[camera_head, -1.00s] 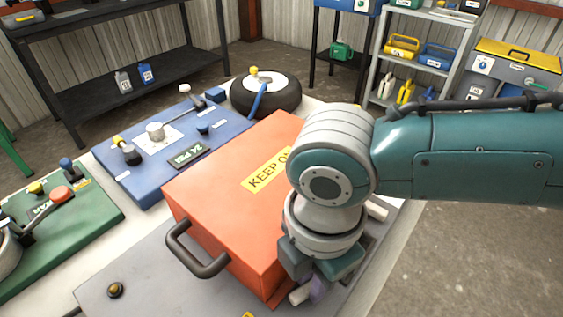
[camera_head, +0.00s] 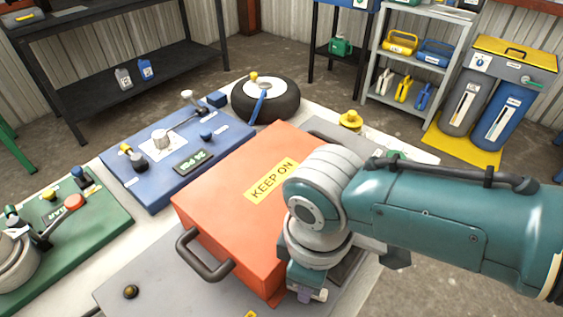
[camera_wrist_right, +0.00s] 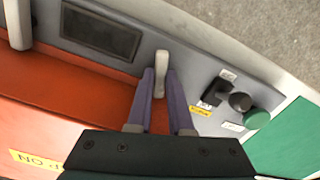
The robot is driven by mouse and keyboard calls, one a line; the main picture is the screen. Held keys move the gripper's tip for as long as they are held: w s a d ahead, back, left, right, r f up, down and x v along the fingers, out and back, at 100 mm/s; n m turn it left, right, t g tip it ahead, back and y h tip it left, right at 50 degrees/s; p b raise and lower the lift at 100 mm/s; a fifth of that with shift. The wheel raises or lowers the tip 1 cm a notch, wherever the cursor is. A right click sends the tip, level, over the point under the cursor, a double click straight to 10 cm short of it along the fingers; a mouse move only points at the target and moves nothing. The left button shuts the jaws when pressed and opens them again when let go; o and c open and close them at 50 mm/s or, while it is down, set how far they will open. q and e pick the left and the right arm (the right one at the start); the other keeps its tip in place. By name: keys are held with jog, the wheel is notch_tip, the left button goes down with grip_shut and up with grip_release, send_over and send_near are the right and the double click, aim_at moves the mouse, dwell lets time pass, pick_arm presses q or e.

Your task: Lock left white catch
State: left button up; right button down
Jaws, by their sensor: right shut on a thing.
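The orange case (camera_head: 235,205) with a yellow "KEEP ON" label sits on a grey panel in the middle of the head view. My right gripper (camera_head: 308,293) is at the case's near right lower edge, pointing down. In the right wrist view its purple fingers (camera_wrist_right: 161,90) stand either side of a white catch (camera_wrist_right: 161,70) and are shut on it. This catch stands at the case's edge, against the grey panel. A second white catch (camera_wrist_right: 18,22) is at the top left of the wrist view, free of the gripper.
A black handle (camera_head: 203,255) juts from the case's near left side. A black knob (camera_wrist_right: 240,101) and a green one (camera_wrist_right: 256,120) are right of the held catch.

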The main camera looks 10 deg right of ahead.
jog(key=shift+m+p, duration=0.45)
jog(key=shift+m, duration=1.25)
jog(key=c, duration=1.1)
grip_release()
jog(key=shift+r, duration=0.15)
notch_tip(320, 180, up, 8)
jog(key=p, duration=0.4)
jog(key=shift+r, duration=0.85)
